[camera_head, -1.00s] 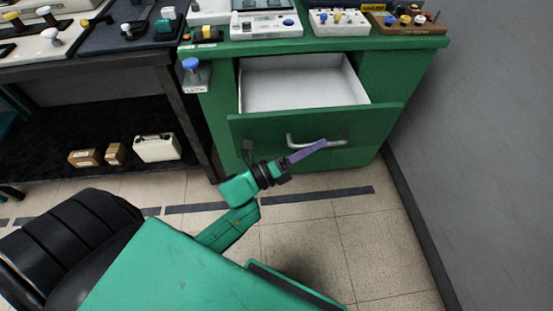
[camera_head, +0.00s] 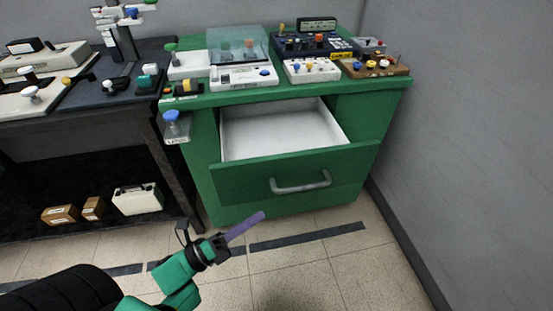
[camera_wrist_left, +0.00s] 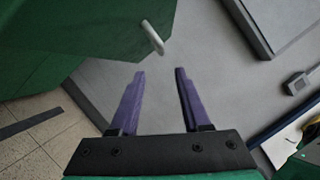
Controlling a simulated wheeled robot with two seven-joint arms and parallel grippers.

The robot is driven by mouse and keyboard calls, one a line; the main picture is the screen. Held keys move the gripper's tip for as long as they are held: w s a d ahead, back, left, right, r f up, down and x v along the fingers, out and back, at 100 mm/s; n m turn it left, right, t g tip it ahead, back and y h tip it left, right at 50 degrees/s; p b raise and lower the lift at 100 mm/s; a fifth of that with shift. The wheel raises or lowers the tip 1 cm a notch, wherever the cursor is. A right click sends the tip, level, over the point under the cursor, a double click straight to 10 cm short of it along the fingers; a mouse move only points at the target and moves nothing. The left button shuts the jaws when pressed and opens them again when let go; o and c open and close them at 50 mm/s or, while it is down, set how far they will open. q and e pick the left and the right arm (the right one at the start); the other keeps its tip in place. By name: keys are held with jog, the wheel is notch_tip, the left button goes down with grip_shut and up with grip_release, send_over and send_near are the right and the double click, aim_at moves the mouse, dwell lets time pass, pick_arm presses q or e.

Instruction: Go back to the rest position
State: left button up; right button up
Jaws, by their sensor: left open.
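My left gripper (camera_head: 246,227), with purple fingers, is in front of and below the open drawer (camera_head: 252,184) of the green cabinet. In the left wrist view its two fingers (camera_wrist_left: 157,72) stand apart with nothing between them. The drawer's metal handle (camera_head: 300,184) is clear of the fingers in the head view. The handle also shows in the left wrist view (camera_wrist_left: 153,37), beyond the fingertips. The drawer's white inside is empty where it shows. My right gripper is not in view.
Instruments and a clear-lidded box (camera_head: 239,53) stand on the green cabinet top. A dark shelf table (camera_head: 90,118) with small boxes is at the left. A grey wall (camera_head: 470,120) bounds the right side. The tiled floor in front of the cabinet is free.

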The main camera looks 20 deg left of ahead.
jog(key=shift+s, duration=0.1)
